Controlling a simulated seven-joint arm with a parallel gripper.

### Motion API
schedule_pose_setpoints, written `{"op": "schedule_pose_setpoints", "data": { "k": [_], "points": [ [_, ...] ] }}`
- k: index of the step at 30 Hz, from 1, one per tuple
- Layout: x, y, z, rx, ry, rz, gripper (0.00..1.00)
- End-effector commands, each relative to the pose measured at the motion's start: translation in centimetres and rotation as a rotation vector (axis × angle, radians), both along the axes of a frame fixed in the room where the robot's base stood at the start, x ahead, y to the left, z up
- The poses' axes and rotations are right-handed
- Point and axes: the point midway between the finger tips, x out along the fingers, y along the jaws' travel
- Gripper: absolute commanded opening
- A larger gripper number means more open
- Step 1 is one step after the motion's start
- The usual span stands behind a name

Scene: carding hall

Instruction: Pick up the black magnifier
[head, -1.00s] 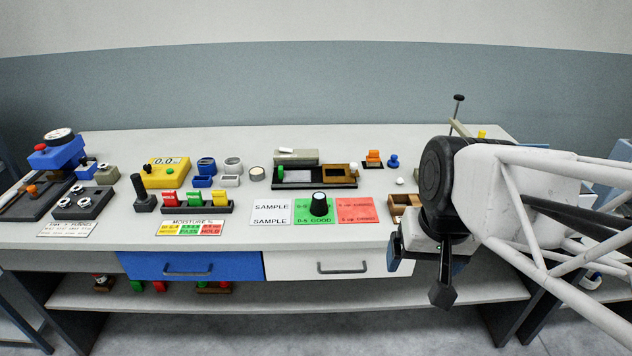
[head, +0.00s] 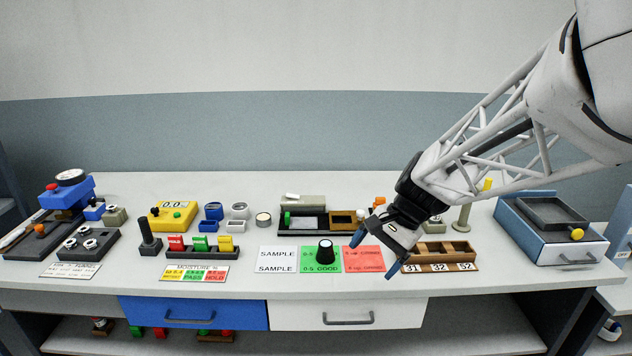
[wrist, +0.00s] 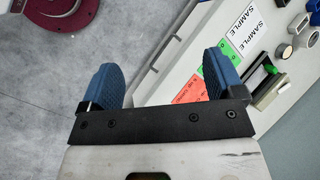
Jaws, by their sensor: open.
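What looks like the black magnifier (head: 325,252), a short black cylinder with a pale top, stands upright on the green card (head: 313,266) near the front of the bench. My gripper (head: 375,254) is open and empty, with blue fingertips. In the head view it is to the right of the magnifier, in front of the red card and apart from the magnifier. In the wrist view my gripper (wrist: 165,75) has clear space between its fingers, over the floor and bench edge. I cannot make out the magnifier clearly there.
A wooden compartment tray (head: 450,266) sits just right of my gripper. A dark tray with a green block (head: 287,220) lies behind the cards. A black-handled upright tool (head: 150,242) stands at left. A blue drawer box (head: 545,245) is at the far right.

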Motion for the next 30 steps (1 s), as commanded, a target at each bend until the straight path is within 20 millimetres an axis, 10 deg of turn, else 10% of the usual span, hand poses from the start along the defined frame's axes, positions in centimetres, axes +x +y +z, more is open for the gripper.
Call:
{"op": "schedule_pose_setpoints", "data": {
  "k": [30],
  "points": [
    [20.6,2.1,-12.0,0.452,0.477,-0.507,0.87]
  ]
}}
